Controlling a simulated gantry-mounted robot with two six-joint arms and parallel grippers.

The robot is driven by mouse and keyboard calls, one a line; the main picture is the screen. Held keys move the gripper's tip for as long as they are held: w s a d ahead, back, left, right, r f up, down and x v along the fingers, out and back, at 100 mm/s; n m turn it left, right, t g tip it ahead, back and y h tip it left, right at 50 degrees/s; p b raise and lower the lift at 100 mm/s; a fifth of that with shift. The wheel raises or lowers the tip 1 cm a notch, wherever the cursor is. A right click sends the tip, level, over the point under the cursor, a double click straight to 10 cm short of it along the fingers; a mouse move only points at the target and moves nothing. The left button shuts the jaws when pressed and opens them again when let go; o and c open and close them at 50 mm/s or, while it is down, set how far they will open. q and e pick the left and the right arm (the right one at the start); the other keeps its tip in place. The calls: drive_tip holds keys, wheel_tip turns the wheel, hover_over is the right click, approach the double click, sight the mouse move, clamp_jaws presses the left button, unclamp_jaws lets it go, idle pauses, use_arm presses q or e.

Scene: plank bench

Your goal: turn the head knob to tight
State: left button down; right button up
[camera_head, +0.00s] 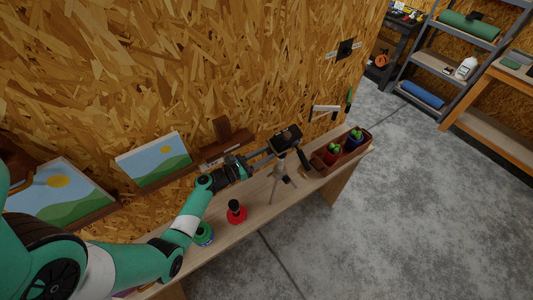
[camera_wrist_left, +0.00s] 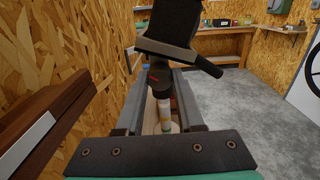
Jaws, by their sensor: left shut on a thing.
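A tripod (camera_head: 280,170) with pale legs stands on the bench, carrying a black camera-like device (camera_head: 286,139). My left gripper (camera_head: 264,158) reaches its head from the left. In the left wrist view, the black tripod head (camera_wrist_left: 170,35) tilts above the fingers, with a short black handle (camera_wrist_left: 207,67) sticking out to the right. A dark head knob (camera_wrist_left: 160,78) with a red mark sits between the fingers of my left gripper (camera_wrist_left: 161,92), which is shut on it. The knob's lower side and any tight marking are hidden or too small to read. My right gripper is not in view.
On the bench (camera_head: 262,205), a red item with a black top (camera_head: 236,212) and a green item (camera_head: 203,234) stand near the arm. Pictures (camera_head: 155,160) and the board wall lie close behind.

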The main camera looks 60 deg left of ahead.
use_arm(q)
drive_tip(key=shift+m, duration=0.3)
drive_tip(key=m+b, duration=0.2)
drive_tip(key=m, duration=0.1)
drive_tip(key=shift+f+m+b, duration=0.15)
drive_tip(key=shift+m+b, duration=0.2)
drive_tip(key=shift+m, duration=0.05)
drive_tip(key=shift+m+b, duration=0.6)
drive_tip(key=shift+m, duration=0.6)
drive_tip(key=c, duration=0.5)
unclamp_jaws()
drive_tip(key=shift+r, duration=0.2)
